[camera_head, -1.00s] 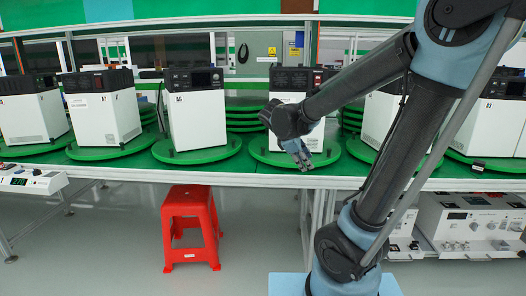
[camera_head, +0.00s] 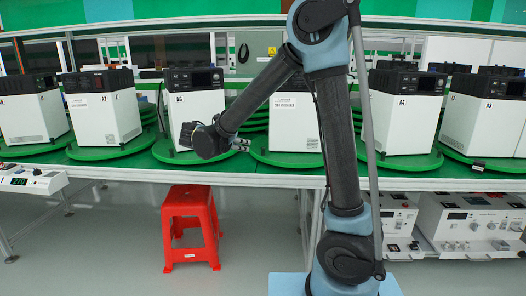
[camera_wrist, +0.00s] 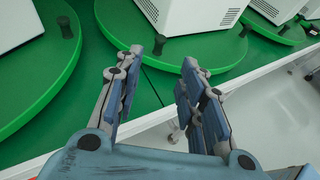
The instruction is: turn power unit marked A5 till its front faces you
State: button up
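No A5 mark is readable. A white power unit with a black top (camera_head: 285,125) stands on a green turntable (camera_head: 272,157) between the units marked A6 (camera_head: 196,120) and A4 (camera_head: 390,125). It carries a small label, and my arm hides its right side. My gripper (camera_head: 246,145) is in front of the gap between A6 and this unit, near the turntable's left edge. In the wrist view my gripper (camera_wrist: 161,65) is open with nothing between its fingers. Its fingertips point toward a green turntable (camera_wrist: 118,38) bearing a white vented unit (camera_wrist: 185,12).
Units marked A7 (camera_head: 103,118) and others stand on turntables along the green line. Short black posts (camera_wrist: 65,27) stand on the turntable rims. A red stool (camera_head: 190,225) stands on the floor in front. White instruments (camera_head: 470,222) sit on a lower shelf at the right.

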aim_at(263, 148)
jog(key=x, duration=1.7)
grip_shut()
